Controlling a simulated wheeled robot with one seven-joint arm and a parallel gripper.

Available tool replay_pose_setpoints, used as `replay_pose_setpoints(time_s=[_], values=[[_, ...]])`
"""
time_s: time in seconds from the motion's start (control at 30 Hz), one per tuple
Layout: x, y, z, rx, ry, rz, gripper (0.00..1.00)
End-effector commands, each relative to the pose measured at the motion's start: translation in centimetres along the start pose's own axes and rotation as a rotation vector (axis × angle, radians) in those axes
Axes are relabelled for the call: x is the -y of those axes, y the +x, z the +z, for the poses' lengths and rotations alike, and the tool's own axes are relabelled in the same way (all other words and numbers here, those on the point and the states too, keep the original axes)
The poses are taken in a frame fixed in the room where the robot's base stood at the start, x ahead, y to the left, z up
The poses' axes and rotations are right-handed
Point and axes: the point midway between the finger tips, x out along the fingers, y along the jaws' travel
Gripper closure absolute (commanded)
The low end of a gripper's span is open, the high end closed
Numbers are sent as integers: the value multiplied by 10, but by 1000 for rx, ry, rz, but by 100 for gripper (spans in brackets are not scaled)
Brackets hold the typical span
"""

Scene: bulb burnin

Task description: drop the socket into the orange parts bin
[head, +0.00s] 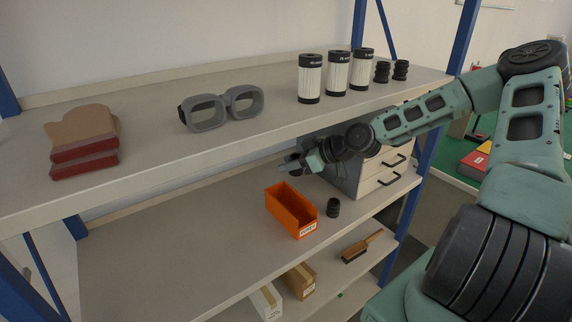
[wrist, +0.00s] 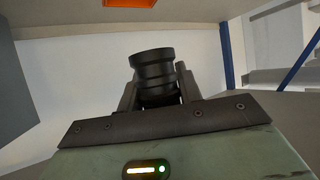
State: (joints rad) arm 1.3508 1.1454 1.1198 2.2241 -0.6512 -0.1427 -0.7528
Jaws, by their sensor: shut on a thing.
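My gripper (head: 289,165) is over the middle shelf, behind and above the orange parts bin (head: 290,211). Its fingers are shut on a black ribbed socket (wrist: 153,72), which shows clearly between them in the wrist view. In the head view the held socket is small and hard to make out against the dark fingers. The bin stands on the middle shelf with a white label on its front, and its visible inside looks empty. A strip of its orange also shows at the top edge of the wrist view (wrist: 131,3).
Another dark socket (head: 333,207) stands just right of the bin. A drawer cabinet (head: 372,172) is behind my forearm. The upper shelf (head: 240,150) holds goggles (head: 222,108), several white-and-black cylinders and two black sockets (head: 391,71). The middle shelf is clear left of the bin.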

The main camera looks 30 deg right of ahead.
Motion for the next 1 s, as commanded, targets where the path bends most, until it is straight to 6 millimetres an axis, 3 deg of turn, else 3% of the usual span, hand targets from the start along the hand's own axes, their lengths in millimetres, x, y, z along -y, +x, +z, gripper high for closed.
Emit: replay_pose_setpoints(time_s=[0.4,0.8,0.83,0.9,1.0], values=[[1,24,44,0,1,-1,87],[1,26,48,0,0,0,87],[1,26,48,0,0,0,57],[1,26,48,0,0,0,40],[1,26,48,0,0,0,40]])
